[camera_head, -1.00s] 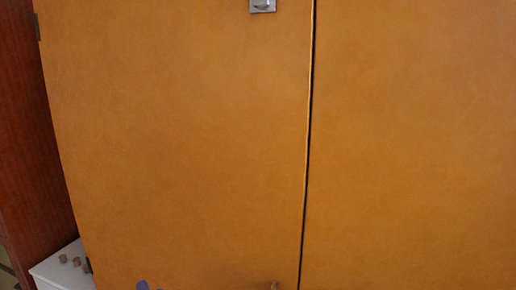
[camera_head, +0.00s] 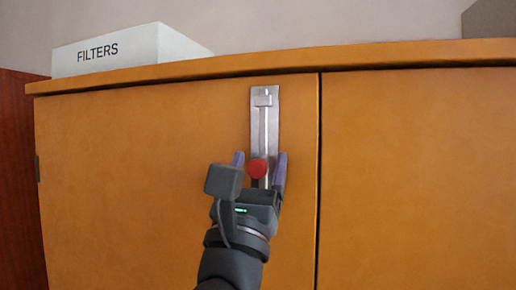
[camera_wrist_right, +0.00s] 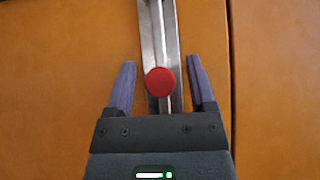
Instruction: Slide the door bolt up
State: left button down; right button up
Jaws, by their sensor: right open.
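The door bolt is a vertical metal plate with a slot (camera_head: 265,120) on the left orange cabinet door, close to the door's right edge. Its red round knob (camera_head: 257,169) sits in the lower part of the slot. My right gripper (camera_head: 261,162) is open, with one purple finger on each side of the knob. In the right wrist view the knob (camera_wrist_right: 160,82) lies between the two spread fingers (camera_wrist_right: 161,85), with a gap on both sides. The lower end of the plate is hidden behind my gripper. My left gripper is not in view.
A white box marked FILTERS (camera_head: 130,50) stands on the cabinet top at the left. The cabinet's top edge (camera_head: 400,56) juts out above the doors. The right door (camera_head: 420,180) is bare. A brownish box (camera_head: 490,20) shows at the upper right.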

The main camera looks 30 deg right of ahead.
grip_shut()
dwell(0.3)
jog(key=shift+r, duration=0.1)
dwell(1.1)
